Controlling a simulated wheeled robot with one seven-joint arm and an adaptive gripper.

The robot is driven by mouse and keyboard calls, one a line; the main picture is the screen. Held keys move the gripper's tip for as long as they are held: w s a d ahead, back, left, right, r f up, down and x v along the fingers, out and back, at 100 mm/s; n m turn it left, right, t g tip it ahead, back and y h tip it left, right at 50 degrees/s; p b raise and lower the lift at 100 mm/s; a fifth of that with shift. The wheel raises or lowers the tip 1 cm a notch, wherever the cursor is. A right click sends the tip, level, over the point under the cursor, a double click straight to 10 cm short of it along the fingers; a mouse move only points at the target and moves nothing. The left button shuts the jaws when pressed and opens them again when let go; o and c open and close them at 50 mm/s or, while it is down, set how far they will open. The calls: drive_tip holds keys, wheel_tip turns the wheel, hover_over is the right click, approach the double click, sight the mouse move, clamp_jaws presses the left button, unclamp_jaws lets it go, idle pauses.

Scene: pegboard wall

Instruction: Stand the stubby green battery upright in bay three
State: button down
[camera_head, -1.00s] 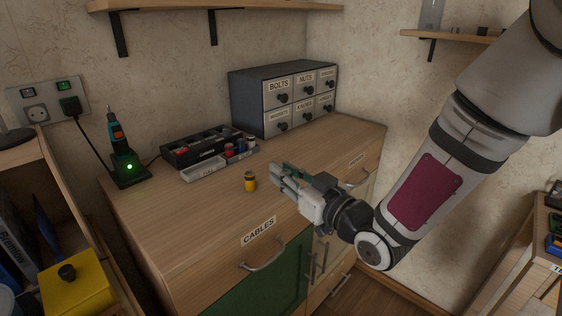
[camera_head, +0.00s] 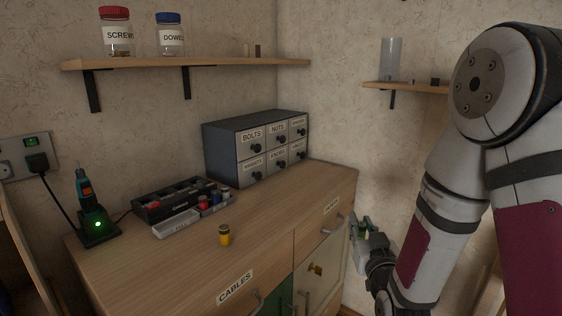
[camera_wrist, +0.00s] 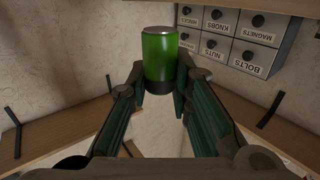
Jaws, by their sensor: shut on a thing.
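The stubby green battery (camera_wrist: 160,58) is between the fingers of my gripper (camera_wrist: 158,85) in the wrist view, with a dark band at one end. My gripper is shut on it. In the head view my gripper (camera_head: 362,228) is off the right end of the cabinet top, and the battery is too small there to make out clearly. The bay numbers cannot be read.
A pale shallow tray (camera_head: 176,224) lies before the black one. A drawer unit (camera_head: 222,150) stands behind, a charging screwdriver (camera_head: 92,215) at left. Shelves (camera_head: 200,64) hang above.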

sight(362, 223)
wheel_tip(362, 223, up, 16)
drive_tip(key=p, duration=1.5)
drive_tip(key=shift+r+p, duration=0.15)
drive_tip(key=shift+p, duration=0.15)
drive_tip(key=shift+s, duration=0.1)
